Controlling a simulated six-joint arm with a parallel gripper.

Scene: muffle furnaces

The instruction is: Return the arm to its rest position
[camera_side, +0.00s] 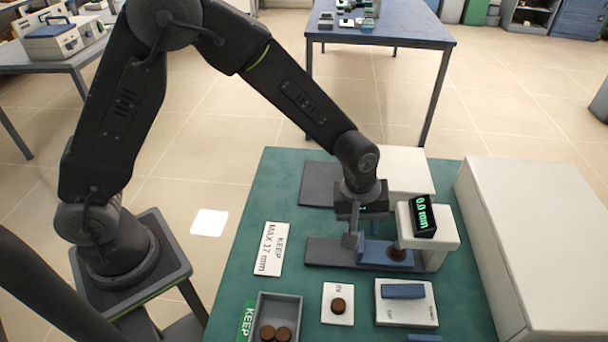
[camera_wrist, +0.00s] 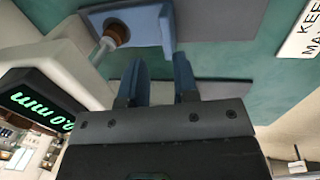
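My gripper (camera_side: 362,236) is beside the measuring gauge (camera_side: 442,228), low over its grey base plate (camera_side: 320,252). In the wrist view its two blue-tipped fingers (camera_wrist: 161,82) stand apart with nothing visible between them. The gauge's black display (camera_side: 423,214) reads 0.0 mm; it also shows in the wrist view (camera_wrist: 40,105). A brown disc (camera_side: 397,253) sits at the gauge, by a blue block (camera_side: 376,252). In the wrist view the disc (camera_wrist: 118,34) is at the probe tip, apart from the fingers.
A KEEP MAX 17 mm card (camera_side: 270,249), a grey tray (camera_side: 297,299) with brown discs, a white pad (camera_side: 338,315) with a disc, and a white plate with a blue bar (camera_side: 404,291) lie on the green mat. A large white box (camera_side: 530,240) stands right.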

